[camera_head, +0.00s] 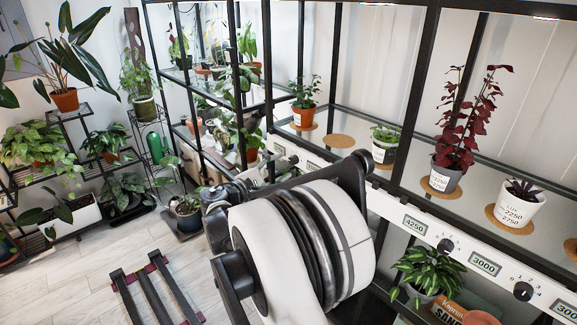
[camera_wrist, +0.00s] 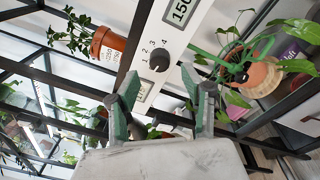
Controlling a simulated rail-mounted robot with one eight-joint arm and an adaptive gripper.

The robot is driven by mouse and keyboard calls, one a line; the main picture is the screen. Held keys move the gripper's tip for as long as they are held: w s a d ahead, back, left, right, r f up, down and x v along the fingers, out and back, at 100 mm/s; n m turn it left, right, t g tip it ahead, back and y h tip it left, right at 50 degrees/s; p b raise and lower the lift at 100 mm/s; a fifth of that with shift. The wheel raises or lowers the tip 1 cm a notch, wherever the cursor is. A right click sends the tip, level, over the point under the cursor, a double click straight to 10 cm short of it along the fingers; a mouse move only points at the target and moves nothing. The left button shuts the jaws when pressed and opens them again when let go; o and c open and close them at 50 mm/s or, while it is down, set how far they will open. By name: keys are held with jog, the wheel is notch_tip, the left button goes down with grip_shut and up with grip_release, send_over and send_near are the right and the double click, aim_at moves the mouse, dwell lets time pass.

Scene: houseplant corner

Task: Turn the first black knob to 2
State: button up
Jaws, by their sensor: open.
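A black knob (camera_wrist: 159,61) sits on the white panel (camera_wrist: 200,28) in the wrist view, with the digits 1 to 4 printed around it. Its pointer is too small to read. My gripper (camera_wrist: 160,80) is open, with one green-and-dark finger on each side below the knob. The knob appears between and just beyond the fingertips, with no visible contact. In the head view my arm covers much of the middle, and the fingers are hard to make out behind it. Two other black knobs show on the rail there, one in the middle (camera_head: 445,246) and one at the right (camera_head: 523,291).
Displays sit beside the knobs, one reading 4250 (camera_head: 415,226) and one 3000 (camera_head: 485,263). In the wrist view, an orange pot (camera_wrist: 107,46) stands near the panel on one side and a leafy plant (camera_wrist: 262,72) on the other. Black shelf posts stand close by.

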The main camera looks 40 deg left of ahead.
aim_at(290, 161)
jog(key=shift+w+d, duration=0.15)
jog(key=shift+w, duration=1.85)
grip_shut()
